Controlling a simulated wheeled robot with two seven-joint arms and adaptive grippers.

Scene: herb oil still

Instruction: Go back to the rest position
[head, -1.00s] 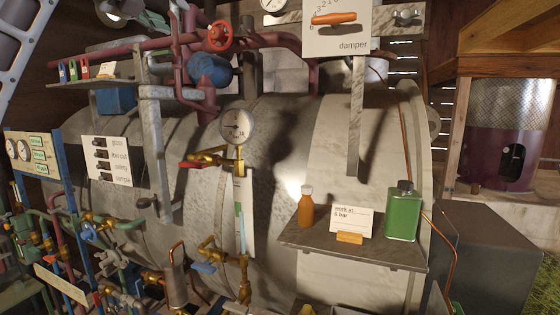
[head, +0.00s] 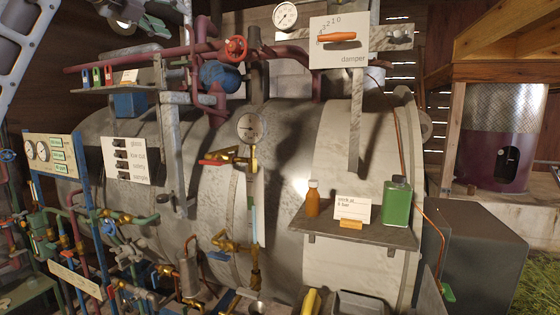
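Neither of my grippers can be made out in the head view. A grey-white arm link, which looks like mine, crosses the upper left corner. The large grey still drum (head: 290,150) fills the middle. On its front are a pressure gauge (head: 250,127), a brass valve with a red lever (head: 222,158) and a lower brass valve with a blue handle (head: 222,248). The damper plate (head: 339,42) with its orange handle (head: 337,37) is at the top.
A shelf (head: 300,226) on the drum carries an orange bottle (head: 313,198), a card and a green flask (head: 397,202). Pipes and valves crowd the lower left. A dark grey box (head: 475,255) stands at the right, with grass beside it. A yellow object (head: 311,302) shows at the bottom.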

